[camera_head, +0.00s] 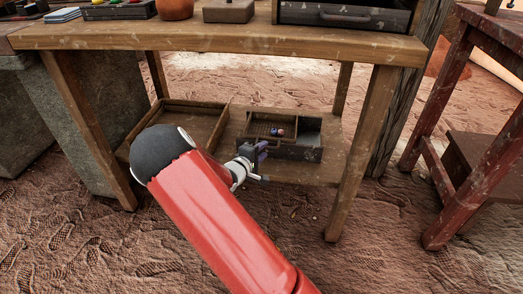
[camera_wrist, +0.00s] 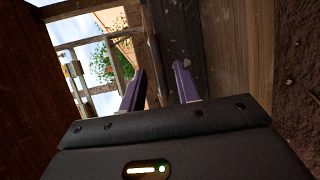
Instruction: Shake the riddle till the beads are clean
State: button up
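A small wooden divided box (camera_head: 316,153) sits on the low shelf under the table. Its left part has a slatted or meshed floor that looks like the riddle (camera_head: 258,128), though I cannot tell if it is a separate piece. A few beads (camera_head: 277,132), purple and reddish, lie there in a small cluster; how clean they are is too small to tell. My gripper (camera_head: 255,151) is at the box's front left side; contact is unclear.
A shallow, empty-looking wooden tray (camera_head: 212,112) lies left of the box on the shelf (camera_head: 330,172). The tabletop (camera_head: 220,38) and its front legs frame the space above and beside. A red stand (camera_head: 450,150) is at the right.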

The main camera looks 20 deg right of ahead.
aim_at(266, 148)
jog(key=shift+x, duration=1.75)
grip_shut()
